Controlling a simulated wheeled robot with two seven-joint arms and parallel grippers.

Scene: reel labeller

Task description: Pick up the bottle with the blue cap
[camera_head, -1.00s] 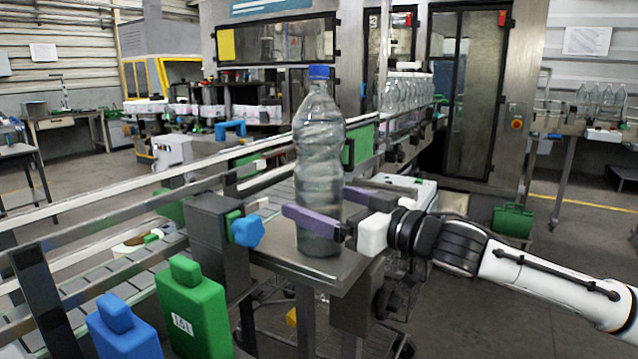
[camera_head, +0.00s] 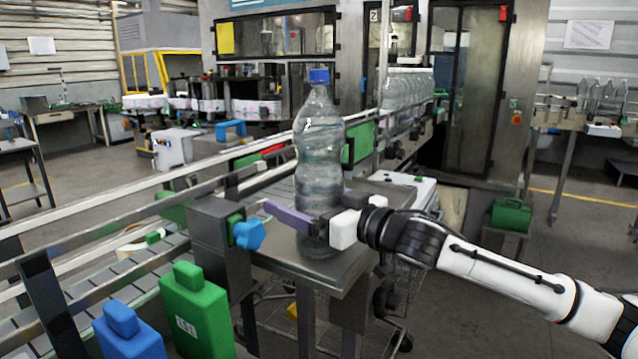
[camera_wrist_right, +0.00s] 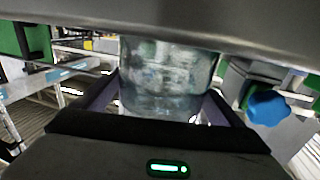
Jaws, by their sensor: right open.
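The clear bottle with the blue cap (camera_head: 319,125) stands upright on a small metal table (camera_head: 345,268) beside the conveyor. My right gripper (camera_head: 300,208) is open around the lower part of the bottle, with one purple finger in front of it and the other mostly hidden behind it. In the right wrist view the bottle (camera_wrist_right: 165,80) stands between the two fingers, close in front of the palm. The bottle's cap is out of that view. My left gripper is not in view.
A blue knob (camera_head: 248,234) on a grey post stands just left of the bottle; it also shows in the wrist view (camera_wrist_right: 268,106). Green (camera_head: 197,315) and blue (camera_head: 130,335) blocks are at the front left. Conveyor rails run behind the bottle. More clear bottles (camera_head: 408,88) stand farther back.

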